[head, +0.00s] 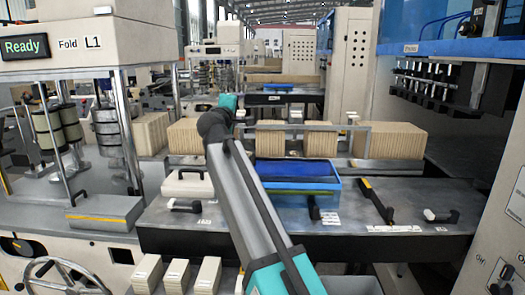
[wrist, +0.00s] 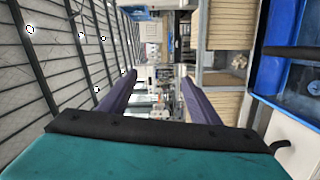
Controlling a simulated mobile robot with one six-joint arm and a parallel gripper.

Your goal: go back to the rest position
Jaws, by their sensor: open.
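My gripper (wrist: 158,77) shows in the wrist view as two dark purple fingers, spread apart with nothing between them. Past the fingers, the wrist view looks out along the factory hall, turned on its side. In the head view my arm (head: 240,195) reaches up from the bottom middle, over the steel bench, to a dark joint and a teal part at its far end. The gripper's fingers cannot be made out in the head view.
The steel bench (head: 400,213) holds a blue tray (head: 297,183), a white case with a black handle (head: 188,183) and a black-and-yellow tool (head: 376,200). Stacks of kraft paper (head: 392,143) line its back. A "Ready" machine (head: 105,30) stands left, a blue-edged machine (head: 440,48) right.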

